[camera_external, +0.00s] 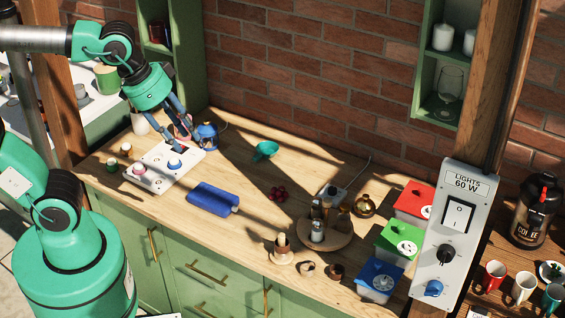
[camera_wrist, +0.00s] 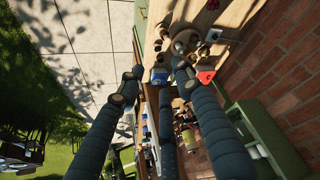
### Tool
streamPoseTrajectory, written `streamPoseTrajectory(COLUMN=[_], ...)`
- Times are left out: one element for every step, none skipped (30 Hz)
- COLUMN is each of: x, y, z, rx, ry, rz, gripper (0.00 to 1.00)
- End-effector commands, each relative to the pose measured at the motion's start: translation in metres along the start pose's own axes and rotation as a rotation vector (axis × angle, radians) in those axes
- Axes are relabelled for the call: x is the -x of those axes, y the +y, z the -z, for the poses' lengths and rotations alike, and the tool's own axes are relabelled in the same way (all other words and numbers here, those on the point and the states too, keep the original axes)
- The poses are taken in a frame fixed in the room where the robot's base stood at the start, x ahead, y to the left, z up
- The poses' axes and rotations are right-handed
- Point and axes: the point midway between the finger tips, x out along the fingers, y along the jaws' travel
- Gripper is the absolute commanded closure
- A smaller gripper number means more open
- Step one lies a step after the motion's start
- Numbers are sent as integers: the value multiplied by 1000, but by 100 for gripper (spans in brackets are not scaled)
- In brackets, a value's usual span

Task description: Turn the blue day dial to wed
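A white box (camera_external: 160,181) lies on the left part of the wooden table. It carries a blue dial (camera_external: 175,165) towards its right and a pink dial (camera_external: 139,169) towards its left. The day marks and the dial's pointer are too small to read. My gripper (camera_external: 179,145) points down over the back of the box, its dark fingers spread, just behind the blue dial. I cannot tell whether a finger touches the box. In the wrist view my gripper (camera_wrist: 155,85) shows its long fingers apart, with nothing clearly held between them.
A blue lantern (camera_external: 207,136) stands close to the right of my fingers. A blue bottle (camera_external: 213,198) lies in front of the box. A teal cup (camera_external: 265,150) is farther right.

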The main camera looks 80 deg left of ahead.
Motion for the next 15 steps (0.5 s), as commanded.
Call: streamPoseTrajectory(x=[0,0,-1,-2,-3,-4,-5,-7,-9,-11,-12,-15,-17,-19,-23], y=[4,6,8,10,12,15,17,19,22,24,26,29,32,34,37], z=[12,19,28,34,41,49,55,62,70,76,82,90,97,103,111], rx=[14,23,37,46,57,70,80,90,102,113,121,135,144,154,167], ry=[-12,-17,-24,-30,-35,-43,-47,-53,-61,-66,-71,-78,-84,-89,-96], rz=[-1,-1,-1,-1,-1,-1,-1,0,0,0,1,2,3,3,5], gripper=[65,65,65,65,65,65,65,65,65,65,65,65,65,65,65])
